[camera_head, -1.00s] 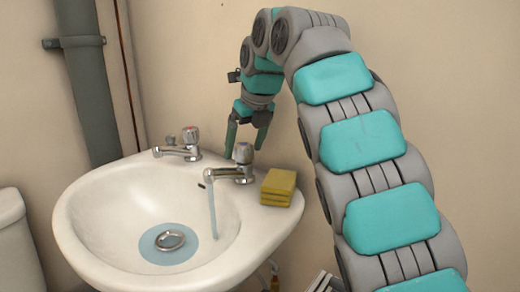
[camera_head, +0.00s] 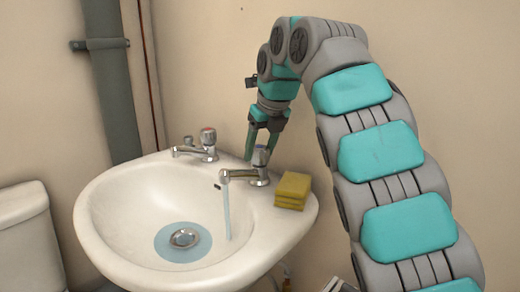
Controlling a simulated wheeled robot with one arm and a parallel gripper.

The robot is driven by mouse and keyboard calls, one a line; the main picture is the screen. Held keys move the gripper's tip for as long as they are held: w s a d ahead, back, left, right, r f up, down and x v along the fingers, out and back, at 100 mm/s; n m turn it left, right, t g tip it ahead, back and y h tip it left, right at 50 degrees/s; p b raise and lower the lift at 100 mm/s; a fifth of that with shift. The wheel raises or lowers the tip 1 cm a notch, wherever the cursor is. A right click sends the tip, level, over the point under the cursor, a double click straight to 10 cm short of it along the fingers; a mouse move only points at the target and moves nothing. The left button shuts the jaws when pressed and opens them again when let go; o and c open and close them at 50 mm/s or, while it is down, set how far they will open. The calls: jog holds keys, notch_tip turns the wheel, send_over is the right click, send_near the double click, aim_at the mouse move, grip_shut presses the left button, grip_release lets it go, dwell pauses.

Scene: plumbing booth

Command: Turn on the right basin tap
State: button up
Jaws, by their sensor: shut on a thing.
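The right basin tap (camera_head: 248,176) is chrome and stands on the back right of the white basin (camera_head: 105,217). A thin stream of water (camera_head: 227,212) falls from its spout into the bowl. My gripper (camera_head: 262,153) points down over this tap, and its fingers are shut on the tap's handle (camera_head: 261,156), one on each side. The fingers partly hide the handle. The left basin tap (camera_head: 198,149), with a red-marked top, stands apart to the left, and no water shows from it.
A yellow sponge stack (camera_head: 292,191) sits on the basin rim just right of the right tap. A grey pipe (camera_head: 115,95) runs up the wall at left. A white toilet cistern (camera_head: 27,235) stands at lower left. Shallow water surrounds the drain (camera_head: 184,238).

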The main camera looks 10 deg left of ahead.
jog(key=c, duration=0.4)
jog(key=shift+a+n+y, duration=0.1)
jog(key=shift+n+y, duration=0.2)
jog(key=shift+n, duration=0.6)
jog(key=shift+c, duration=0.2)
jog(key=shift+n+g, duration=0.4)
jog(key=shift+n, duration=0.3)
jog(key=o, duration=1.4)
